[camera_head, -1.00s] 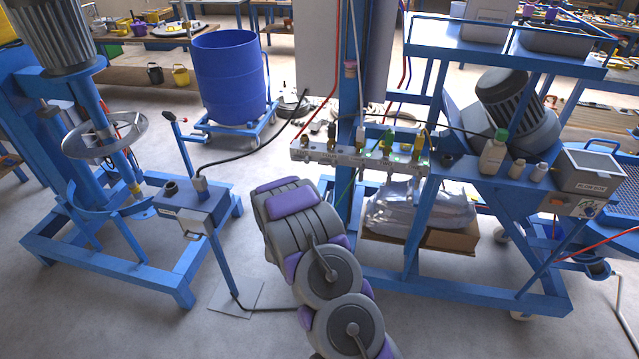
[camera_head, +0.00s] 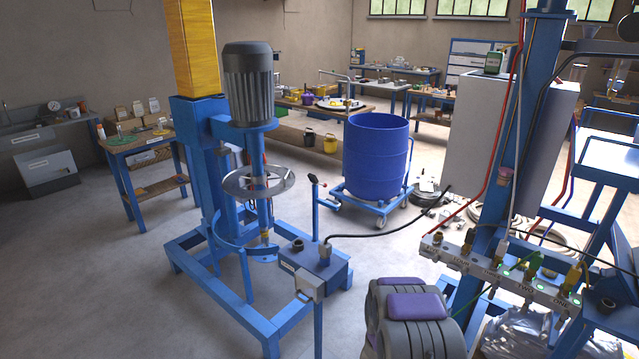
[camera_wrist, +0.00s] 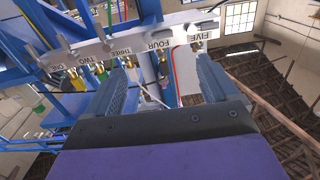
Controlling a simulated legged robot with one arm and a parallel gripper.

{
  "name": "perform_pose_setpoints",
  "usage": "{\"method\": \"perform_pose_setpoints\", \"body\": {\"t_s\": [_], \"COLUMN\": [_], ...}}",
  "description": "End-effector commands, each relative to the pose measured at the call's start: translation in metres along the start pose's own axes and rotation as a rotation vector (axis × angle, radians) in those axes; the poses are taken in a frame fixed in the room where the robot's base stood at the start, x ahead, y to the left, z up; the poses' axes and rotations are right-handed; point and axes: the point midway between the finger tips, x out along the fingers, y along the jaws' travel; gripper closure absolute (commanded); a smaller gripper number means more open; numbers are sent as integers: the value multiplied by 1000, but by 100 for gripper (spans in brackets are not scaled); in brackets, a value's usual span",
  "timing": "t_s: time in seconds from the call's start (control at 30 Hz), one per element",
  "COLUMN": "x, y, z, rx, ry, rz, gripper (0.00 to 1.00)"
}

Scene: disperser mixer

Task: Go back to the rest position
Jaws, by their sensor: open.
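My gripper (camera_wrist: 165,82) is open in the wrist view, with its two fingers apart and nothing visible between their tips. Beyond the fingers is a valve manifold (camera_wrist: 136,38), a pale bar labelled ONE to FIVE with brass fittings; the FOUR and FIVE fittings show nearest the fingers. I cannot tell the exact gap to it. In the head view, my grey and purple arm (camera_head: 415,325) shows at the bottom edge, left of the same manifold (camera_head: 500,276). The gripper itself is out of the head view.
The disperser mixer (camera_head: 252,85) stands left on a blue floor frame (camera_head: 222,312), with a control box (camera_head: 316,270) beside it. A blue drum (camera_head: 376,160) sits on a wheeled dolly behind. A black cable (camera_head: 385,235) crosses to the right. Floor at far left is clear.

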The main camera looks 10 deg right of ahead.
Motion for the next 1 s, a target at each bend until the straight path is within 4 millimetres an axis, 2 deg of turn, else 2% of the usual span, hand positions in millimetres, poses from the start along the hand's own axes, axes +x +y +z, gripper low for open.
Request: {"method": "perform_pose_setpoints", "body": {"t_s": [0.17, 0.23, 0.47, 0.6, 0.73, 0.87, 1.0], "x": [-3, -9, -47, -83, -124, -171, -224], "y": [-21, -36, -84, -106, -119, -122, -116], "z": [-10, -17, -38, -55, -72, -88, -108], "rx": [39, 60, 90, 81, 51, -3, -76], "ry": [-99, -172, -434, -584, -720, -853, -983], "rz": [-36, -65, -188, -273, -351, -429, -505], "gripper": [13, 13, 13, 13, 13, 13, 13]}}
